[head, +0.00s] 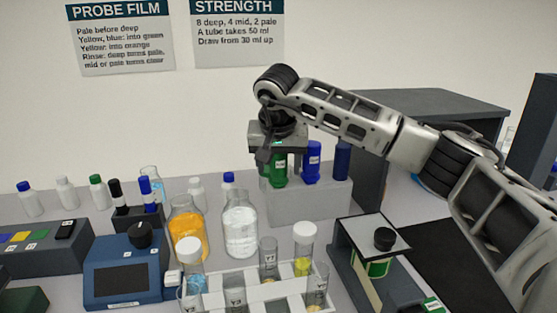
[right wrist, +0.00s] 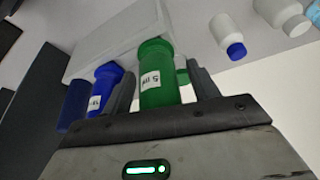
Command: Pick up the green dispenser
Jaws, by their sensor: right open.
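The green dispenser (head: 279,170) stands on a pale grey block (head: 300,200), left of the blue dispenser (head: 312,163) and a dark blue one (head: 342,158). My right gripper (head: 272,156) points down over it. In the right wrist view, the green dispenser (right wrist: 156,75), with a white label, sits between the two fingers of the right gripper (right wrist: 162,85). The blue dispenser (right wrist: 104,88) lies just outside the left finger. My left gripper is not in view.
An orange bottle (head: 187,225) and a clear bottle (head: 240,228) stand in front and left. A white tube rack (head: 225,290) holds several tubes at the front. A dark grey cabinet (head: 430,108) rises behind at right. Small capped bottles line the back left.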

